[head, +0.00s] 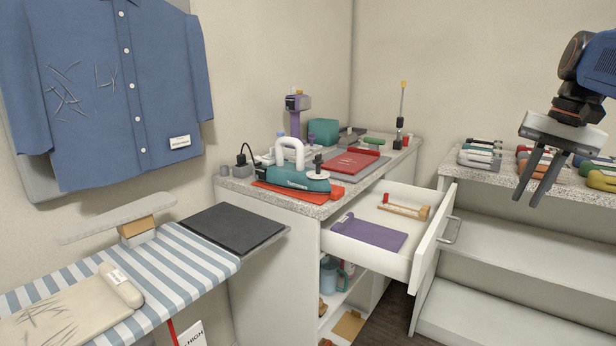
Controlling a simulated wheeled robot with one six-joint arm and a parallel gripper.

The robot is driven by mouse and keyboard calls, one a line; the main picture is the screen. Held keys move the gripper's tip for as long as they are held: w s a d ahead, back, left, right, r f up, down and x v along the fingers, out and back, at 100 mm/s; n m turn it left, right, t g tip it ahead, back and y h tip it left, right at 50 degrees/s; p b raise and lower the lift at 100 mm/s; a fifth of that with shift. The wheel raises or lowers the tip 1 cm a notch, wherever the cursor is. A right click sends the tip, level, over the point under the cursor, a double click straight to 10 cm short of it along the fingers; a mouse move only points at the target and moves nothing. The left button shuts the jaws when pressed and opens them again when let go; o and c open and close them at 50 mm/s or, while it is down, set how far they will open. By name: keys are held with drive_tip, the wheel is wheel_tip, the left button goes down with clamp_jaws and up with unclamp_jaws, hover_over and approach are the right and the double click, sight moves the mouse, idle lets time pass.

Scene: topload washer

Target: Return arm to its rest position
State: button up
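My gripper (531,199) hangs at the upper right of the head view, fingers pointing down and slightly left. Its two dark fingers are apart with a gap between them, and nothing shows between them. My blue and black arm comes in from the right edge. In the picture, the fingers overlap the front of the speckled shelf top (476,176) at the right; I cannot tell how far apart they are in depth.
An open drawer (412,253) juts from the counter (324,206), holding a purple cloth (368,233) and a wooden-handled tool (404,208). A teal iron (300,178) stands on the counter. A striped ironing board (178,261) is left. Colored tools lie on the right shelf.

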drive_tip(key=s+a+f+n+t, duration=0.1)
drive_tip(key=s+a+f+n, duration=0.1)
drive_tip(key=s+a+f, duration=0.3)
drive_tip(key=s+a+f+n+t+h, duration=0.1)
drive_tip(key=s+a+f, duration=0.4)
drive_tip(key=f, duration=0.6)
drive_tip(key=s+a+f+n+t, duration=0.1)
drive_tip(key=s+a+f+n, duration=0.3)
drive_tip(key=f, duration=0.5)
drive_tip(key=s+a, duration=0.1)
drive_tip(key=a, duration=0.1)
drive_tip(key=shift+s+a+h, duration=0.3)
drive_tip(key=shift+a+h, duration=0.1)
